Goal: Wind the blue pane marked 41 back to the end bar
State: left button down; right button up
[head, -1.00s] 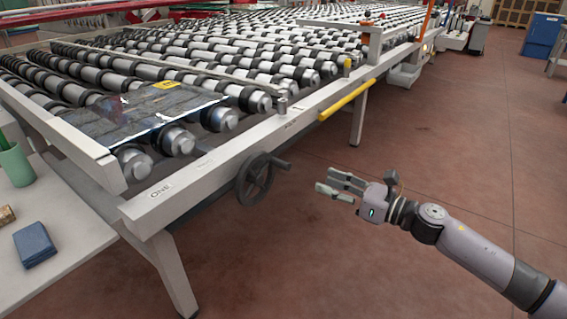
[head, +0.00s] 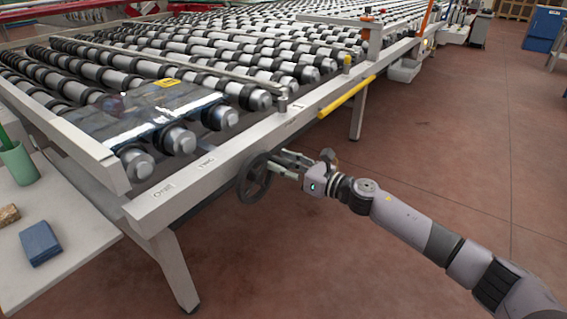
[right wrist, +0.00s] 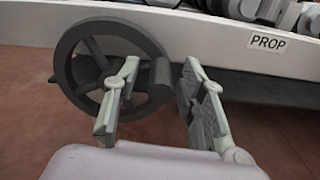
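A dark, bluish see-through pane (head: 140,116) with a yellow tag (head: 167,82) lies flat on the rollers at the near left end of the table; the tag's marking is too small to read. The pale end bar (head: 72,141) runs along that end, close to the pane's near edge. A dark handwheel (head: 254,178) is on the table's side and also shows in the right wrist view (right wrist: 92,44). My right gripper (head: 278,162) is at the wheel. Its fingers are apart, with the wheel's crank handle (right wrist: 161,76) between their tips. My left gripper is out of view.
The side rail carries labels ONE (head: 163,190), TWO (head: 206,163) and PROP (right wrist: 268,42). A yellow bar (head: 346,97) juts along the rail. A side table at left holds a green cup (head: 19,164) and a blue folded item (head: 40,243).

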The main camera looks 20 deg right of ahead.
jog(key=shift+c, duration=0.2)
grip_shut()
dwell(0.3)
dwell(0.4)
